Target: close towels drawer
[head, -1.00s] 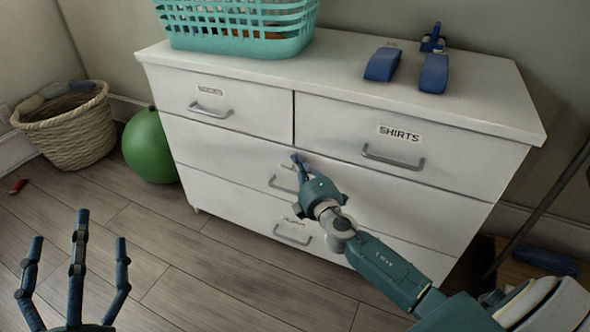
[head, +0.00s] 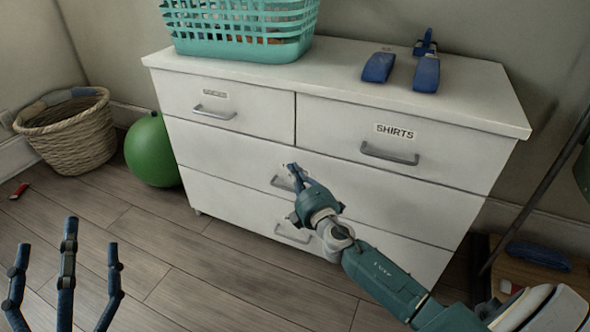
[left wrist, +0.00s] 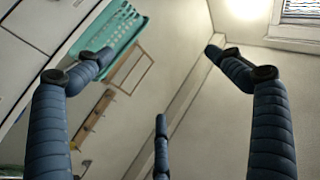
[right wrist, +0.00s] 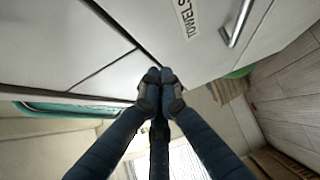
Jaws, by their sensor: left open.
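The white dresser's wide middle drawer (head: 380,190) looks flush with the front in the head view, though a small gap is hard to rule out. Its label is unreadable there, but the right wrist view shows a TOWELS label (right wrist: 187,18) beside a metal handle (right wrist: 238,22). My right gripper (head: 291,172) is at this drawer's front, by its handle (head: 280,183), partly covering it. Its fingers (right wrist: 160,78) are together and empty, close to the drawer's upper edge; contact is unclear. My left gripper (head: 66,250) is open and empty over the floor, away from the dresser.
A teal laundry basket (head: 240,48) and blue objects (head: 378,68) stand on the dresser top. The SHIRTS drawer (head: 440,140) above looks shut. A green ball (head: 151,150) and wicker basket (head: 75,140) are left of the dresser. The floor in front is clear.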

